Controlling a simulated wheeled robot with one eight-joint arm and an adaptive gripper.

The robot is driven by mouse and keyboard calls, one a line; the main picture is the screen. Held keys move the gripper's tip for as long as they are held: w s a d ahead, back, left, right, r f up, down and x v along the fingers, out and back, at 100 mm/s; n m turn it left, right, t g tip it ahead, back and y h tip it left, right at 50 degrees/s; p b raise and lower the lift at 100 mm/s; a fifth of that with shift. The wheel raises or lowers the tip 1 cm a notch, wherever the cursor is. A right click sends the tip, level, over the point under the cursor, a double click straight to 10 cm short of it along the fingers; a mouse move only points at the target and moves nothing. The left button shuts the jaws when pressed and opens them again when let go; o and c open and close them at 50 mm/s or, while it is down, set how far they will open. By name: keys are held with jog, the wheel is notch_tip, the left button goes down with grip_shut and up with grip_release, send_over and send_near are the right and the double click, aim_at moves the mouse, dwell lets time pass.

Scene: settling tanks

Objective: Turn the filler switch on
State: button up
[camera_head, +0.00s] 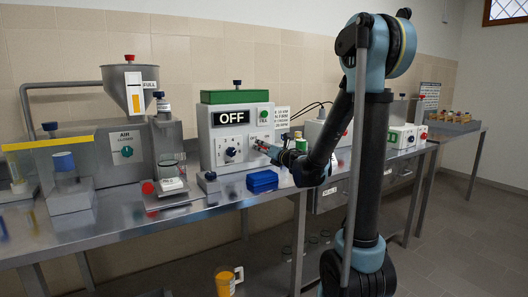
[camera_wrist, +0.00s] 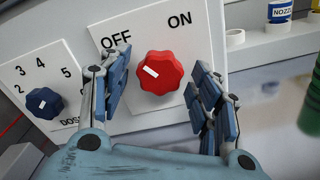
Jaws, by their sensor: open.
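The filler (camera_head: 235,132) is a grey box on the bench with a display reading OFF. Its switch is a red lobed knob (camera_wrist: 168,82) on a white plate lettered OFF at upper left and ON at upper right. The knob's white mark sits on its left side, tilted toward the OFF lettering. My gripper (camera_wrist: 158,66) is open, with one finger left of the knob and the other to its right. Gaps show on both sides, and I cannot tell whether either finger touches it. In the head view my gripper (camera_head: 268,151) is at the filler's lower right front.
A blue dose knob (camera_wrist: 44,102) with numbers is left of the switch. A green FILL button (camera_head: 264,114) is above. A labelled nozzle container (camera_wrist: 279,24) stands to the right. The air cleaner's hopper (camera_head: 133,85) is at left.

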jog(key=c, duration=1)
jog(key=shift+c, duration=0.2)
jog(key=shift+m, duration=0.4)
jog(key=m, duration=0.6)
jog(key=shift+m, duration=0.3)
jog(key=m, duration=0.6)
jog(key=shift+s, duration=0.15)
jog(key=shift+d+m, duration=0.1)
jog(key=shift+m, duration=0.3)
